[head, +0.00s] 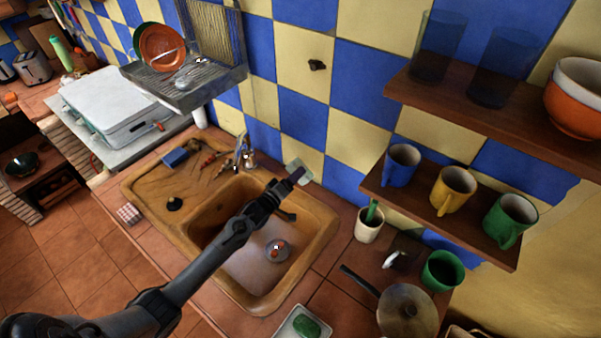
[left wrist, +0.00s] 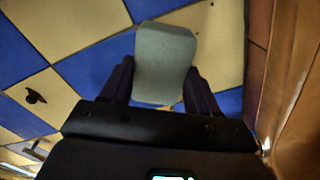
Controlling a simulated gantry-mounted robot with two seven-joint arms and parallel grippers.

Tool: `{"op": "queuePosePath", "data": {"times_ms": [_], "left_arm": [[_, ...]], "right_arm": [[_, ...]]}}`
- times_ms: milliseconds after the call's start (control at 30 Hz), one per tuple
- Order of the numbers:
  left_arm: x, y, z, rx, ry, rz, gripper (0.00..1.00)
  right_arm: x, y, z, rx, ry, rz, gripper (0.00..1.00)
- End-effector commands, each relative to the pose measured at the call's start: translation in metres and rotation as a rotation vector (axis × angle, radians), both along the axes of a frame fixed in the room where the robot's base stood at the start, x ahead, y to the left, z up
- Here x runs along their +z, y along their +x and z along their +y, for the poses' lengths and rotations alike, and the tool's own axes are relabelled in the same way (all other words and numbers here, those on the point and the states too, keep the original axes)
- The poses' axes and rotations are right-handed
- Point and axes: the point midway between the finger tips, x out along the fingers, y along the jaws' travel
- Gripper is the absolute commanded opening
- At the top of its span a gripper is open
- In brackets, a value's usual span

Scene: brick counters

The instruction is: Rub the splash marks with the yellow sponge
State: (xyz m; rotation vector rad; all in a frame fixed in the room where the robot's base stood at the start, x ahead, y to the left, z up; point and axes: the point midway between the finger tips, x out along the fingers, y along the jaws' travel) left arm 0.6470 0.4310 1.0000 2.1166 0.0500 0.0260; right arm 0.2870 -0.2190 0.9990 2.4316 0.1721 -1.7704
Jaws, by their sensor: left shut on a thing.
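My left gripper (head: 285,195) is over the back right of the sink, close to the tiled wall. It is shut on a pale grey-green block (left wrist: 166,60), which looks like a sponge rather than clearly yellow. The block sits between the two dark fingers, its far end sticking out toward the blue and cream tiles (left wrist: 90,75). Whether it touches the wall cannot be told. My right gripper is not in view.
A brown sink (head: 322,222) with a tap (head: 246,155) lies below my arm. A wooden shelf with mugs (head: 453,190) juts out at right. A white pot (head: 369,226) stands on the counter below it. A dark fixture (head: 317,65) is on the wall.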

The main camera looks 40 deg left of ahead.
Motion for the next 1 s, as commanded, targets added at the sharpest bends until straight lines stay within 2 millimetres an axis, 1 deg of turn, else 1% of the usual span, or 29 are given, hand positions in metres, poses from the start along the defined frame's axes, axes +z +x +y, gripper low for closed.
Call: {"op": "queuePosePath", "data": {"times_ms": [33,533,733,1000], "left_arm": [[-0.001,0.004,0.000,0.000,-0.001,-0.002,0.36],[-0.001,0.048,0.002,0.000,-0.001,-0.001,0.36],[0.000,0.057,0.003,-0.001,0.000,-0.001,0.36],[0.001,0.059,0.003,-0.001,0.000,0.001,0.36]], "right_arm": [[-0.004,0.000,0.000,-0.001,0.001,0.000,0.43],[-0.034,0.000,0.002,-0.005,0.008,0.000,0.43],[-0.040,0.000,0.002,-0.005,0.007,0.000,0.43],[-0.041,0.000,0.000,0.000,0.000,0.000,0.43]]}}
